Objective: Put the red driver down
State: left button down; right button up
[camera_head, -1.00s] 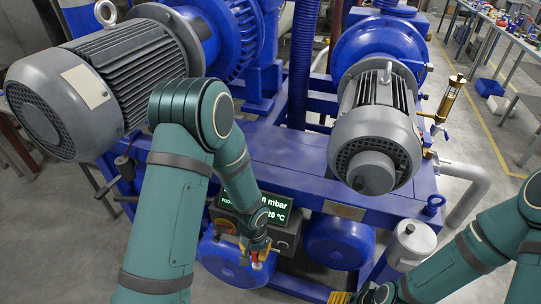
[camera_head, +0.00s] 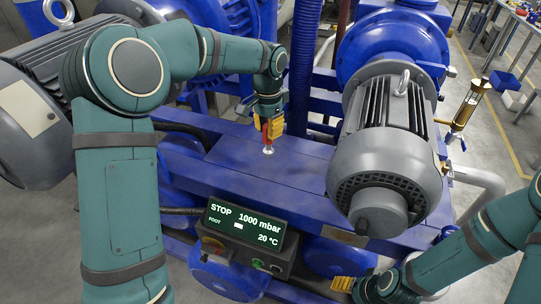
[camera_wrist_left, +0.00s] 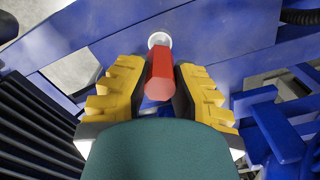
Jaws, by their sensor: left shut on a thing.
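The red driver (camera_head: 266,131) is held upright in my left gripper (camera_head: 269,127), between its yellow fingers. Its pale round lower end (camera_head: 268,150) is at or just above the top of the blue machine frame (camera_head: 250,170); I cannot tell whether it touches. In the left wrist view the red handle (camera_wrist_left: 161,75) lies between the yellow fingers, with the pale end beyond it over the blue beam. My right gripper (camera_head: 343,285) shows its yellow fingers at the bottom of the head view, low in front of the frame; its jaw opening is unclear.
A grey motor (camera_head: 385,150) stands right of the driver, and another grey motor (camera_head: 35,125) is at the left. A lit display box (camera_head: 240,225) is below the frame's front edge. The blue top around the driver is bare.

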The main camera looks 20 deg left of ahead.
aim_at(269, 144)
pick_arm(q)
jog(key=shift+w, duration=0.25)
jog(key=shift+w+f, duration=0.15)
jog(key=shift+f, duration=0.25)
jog(key=f, duration=0.3)
jog(key=shift+s+f+b, duration=0.3)
jog(key=shift+f+b, duration=0.05)
jog(key=shift+b, duration=0.05)
jog(key=shift+w+f, duration=0.1)
jog(key=shift+f, duration=0.65)
jog(key=shift+f+b, duration=0.35)
jog(key=shift+f, duration=1.65)
pick_arm(e)
jog(key=shift+f, duration=0.7)
pick_arm(q)
jog(key=shift+f, duration=0.15)
jog(key=c, duration=0.9)
grip_release()
jog(key=shift+c, duration=0.2)
